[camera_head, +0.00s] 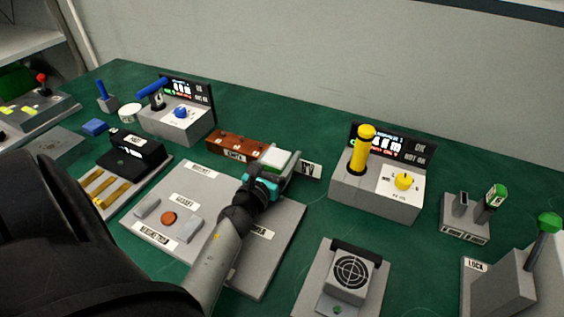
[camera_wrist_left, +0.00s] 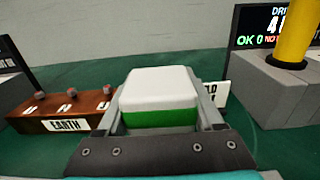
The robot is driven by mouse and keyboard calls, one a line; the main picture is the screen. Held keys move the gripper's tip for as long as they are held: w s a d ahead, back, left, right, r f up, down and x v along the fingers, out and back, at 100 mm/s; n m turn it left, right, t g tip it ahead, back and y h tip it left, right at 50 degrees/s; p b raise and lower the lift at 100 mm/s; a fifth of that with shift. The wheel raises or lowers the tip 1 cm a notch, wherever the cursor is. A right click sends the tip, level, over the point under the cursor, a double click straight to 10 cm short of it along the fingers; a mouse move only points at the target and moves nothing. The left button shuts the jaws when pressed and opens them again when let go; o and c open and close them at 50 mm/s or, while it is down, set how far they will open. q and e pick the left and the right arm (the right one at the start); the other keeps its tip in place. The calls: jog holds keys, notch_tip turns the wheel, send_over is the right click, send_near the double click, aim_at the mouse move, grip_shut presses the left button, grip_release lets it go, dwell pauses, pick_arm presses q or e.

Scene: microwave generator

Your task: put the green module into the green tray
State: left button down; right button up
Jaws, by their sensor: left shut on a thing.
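The green module (camera_head: 277,157) has a white top and a green lower band. It shows large in the middle of the left wrist view (camera_wrist_left: 160,88). My left gripper (camera_head: 284,164) is shut on it, with one finger along each side in the left wrist view (camera_wrist_left: 160,112). The module looks upright, just beyond the grey board; I cannot tell how high it is above the table. I cannot make out a green tray in these views. My right gripper is not in view.
A brown block labelled EARTH (camera_head: 234,144) lies left of the module. A grey console with a yellow lever (camera_head: 363,155) stands to its right. A grey labelled board (camera_head: 187,177) lies under my left arm, and a fan unit (camera_head: 349,274) stands at the front right.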

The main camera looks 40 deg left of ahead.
pick_arm(q)
jog(key=shift+f, duration=0.1)
jog(key=shift+f, duration=0.15)
grip_release()
dwell(0.3)
